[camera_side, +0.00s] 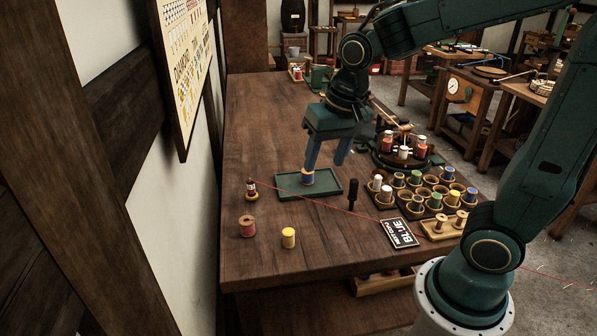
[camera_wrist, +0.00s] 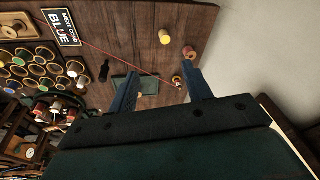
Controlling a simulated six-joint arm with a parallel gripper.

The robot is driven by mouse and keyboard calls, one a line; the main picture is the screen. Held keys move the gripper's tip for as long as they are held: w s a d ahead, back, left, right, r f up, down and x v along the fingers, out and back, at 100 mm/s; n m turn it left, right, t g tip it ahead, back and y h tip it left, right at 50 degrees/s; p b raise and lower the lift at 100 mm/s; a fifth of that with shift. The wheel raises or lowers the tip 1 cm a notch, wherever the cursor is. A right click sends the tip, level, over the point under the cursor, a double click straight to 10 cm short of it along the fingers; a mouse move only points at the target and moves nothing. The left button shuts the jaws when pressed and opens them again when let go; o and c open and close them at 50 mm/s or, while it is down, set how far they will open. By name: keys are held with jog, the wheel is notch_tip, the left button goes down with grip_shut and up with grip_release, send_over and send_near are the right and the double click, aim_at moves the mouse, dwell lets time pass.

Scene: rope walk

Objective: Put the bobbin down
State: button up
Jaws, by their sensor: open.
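A blue bobbin (camera_side: 308,178) with pale ends stands upright on the green tray (camera_side: 330,187) on the wooden bench. My gripper (camera_side: 325,166) is open just above the tray, its fingers pointing down. In the side view one finger ends right at the bobbin's top; I cannot tell whether they touch. The other finger is to the right, with a clear gap between them. In the wrist view my open gripper (camera_wrist: 162,74) shows nothing held between the fingers, and the left finger partly hides the tray (camera_wrist: 121,83). The bobbin is mostly hidden there.
A thin red line crosses the bench past the tray from a small red-and-yellow spool (camera_side: 251,189). A dark upright peg (camera_side: 352,193) stands right of the tray. A rack of bobbins (camera_side: 417,198) and a "BLUE" card (camera_side: 398,233) lie further right. Two spools stand front left.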

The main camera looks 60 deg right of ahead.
jog(key=s+r+n+t, duration=0.2)
jog(key=s+r+n, duration=0.2)
jog(key=s, duration=0.8)
jog(key=shift+s+a+r+n+t, duration=0.2)
jog(key=shift+n+t, duration=0.2)
jog(key=shift+n, duration=0.4)
